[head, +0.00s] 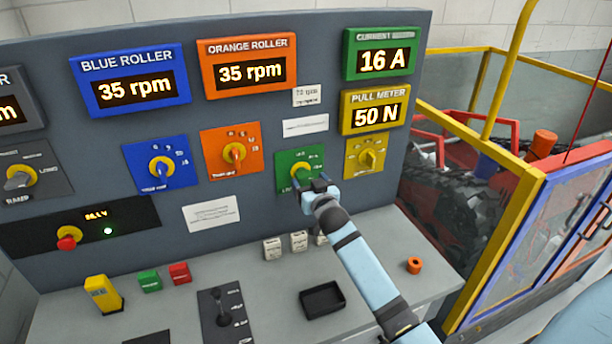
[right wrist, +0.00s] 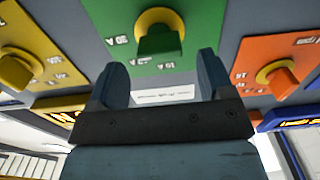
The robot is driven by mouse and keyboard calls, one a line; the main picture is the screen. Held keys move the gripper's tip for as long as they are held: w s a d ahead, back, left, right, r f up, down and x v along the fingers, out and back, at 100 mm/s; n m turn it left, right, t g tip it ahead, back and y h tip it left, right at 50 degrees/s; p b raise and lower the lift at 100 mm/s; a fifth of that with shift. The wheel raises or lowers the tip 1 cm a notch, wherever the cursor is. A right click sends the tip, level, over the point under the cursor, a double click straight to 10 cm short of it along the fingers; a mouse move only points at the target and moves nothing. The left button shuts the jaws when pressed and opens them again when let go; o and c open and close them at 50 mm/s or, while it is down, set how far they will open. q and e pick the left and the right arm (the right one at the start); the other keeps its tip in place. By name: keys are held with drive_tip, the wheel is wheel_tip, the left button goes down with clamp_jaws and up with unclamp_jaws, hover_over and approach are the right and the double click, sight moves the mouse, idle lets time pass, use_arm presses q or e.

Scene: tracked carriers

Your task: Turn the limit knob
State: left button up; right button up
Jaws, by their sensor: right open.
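A gap shows on both sides, and nothing is held. My left gripper is out of view.
Close beside are a yellow knob (head: 369,158) on the right and an orange-plate knob (head: 234,153) on the left. The current display (head: 381,54) reads 16 A.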

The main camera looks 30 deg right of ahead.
sight(304, 176)
drive_tip(key=shift+x, duration=1.35)
drive_tip(key=shift+a, duration=0.1)
drive_tip(key=c, duration=0.9)
drive_tip(key=shift+n, duration=0.4)
drive_tip(key=n, duration=0.3)
drive_tip(key=shift+n, duration=0.3)
drive_tip(key=shift+a+f+n, duration=0.1)
drive_tip(key=shift+a+n, duration=0.05)
drive_tip(key=shift+n, duration=2.05)
